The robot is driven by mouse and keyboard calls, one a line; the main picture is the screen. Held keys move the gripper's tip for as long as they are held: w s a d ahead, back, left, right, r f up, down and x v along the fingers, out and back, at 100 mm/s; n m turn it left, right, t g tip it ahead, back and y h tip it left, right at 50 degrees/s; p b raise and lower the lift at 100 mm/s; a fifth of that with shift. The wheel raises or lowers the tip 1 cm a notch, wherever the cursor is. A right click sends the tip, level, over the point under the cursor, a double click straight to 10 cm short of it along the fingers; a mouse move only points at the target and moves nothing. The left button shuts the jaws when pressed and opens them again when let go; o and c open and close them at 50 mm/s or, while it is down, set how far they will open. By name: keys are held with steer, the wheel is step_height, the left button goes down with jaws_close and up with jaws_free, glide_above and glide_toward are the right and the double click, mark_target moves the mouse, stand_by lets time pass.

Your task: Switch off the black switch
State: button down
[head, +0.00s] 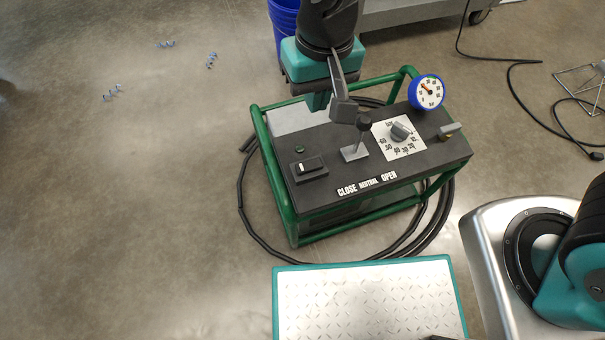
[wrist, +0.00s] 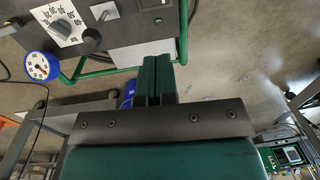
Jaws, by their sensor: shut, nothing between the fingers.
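The black switch (head: 309,168) is a small dark rocker in a raised grey housing, with a pale mark on its left part. It sits at the left front of the control panel (head: 335,188) on a green-framed cart. In the wrist view the switch (wrist: 155,3) is partly cut off at the top edge. My gripper (head: 318,102) is above the panel's back edge, behind the switch and apart from it. Its two green fingers (wrist: 157,62) are shut together and empty. Which way the rocker is tipped is hard to tell.
A black-knobbed lever (head: 363,124) stands right of the switch, close to my gripper. A green button (head: 299,149) lies behind the switch. A dial knob (head: 400,132) and blue gauge (head: 426,92) are farther right. Black hoses (head: 243,205) loop around the cart. Floor at left is mostly clear.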

steer(key=b, duration=0.2)
glide_above(303, 167)
step_height(303, 167, down, 7)
steer(key=shift+r+h, duration=0.25)
steer(key=shift+h, duration=0.05)
step_height(303, 167, down, 14)
steer(key=b, duration=0.6)
steer(key=shift+b, duration=0.35)
steer(key=shift+a+p, duration=0.1)
steer(key=shift+p, duration=0.3)
steer(key=shift+f, duration=0.15)
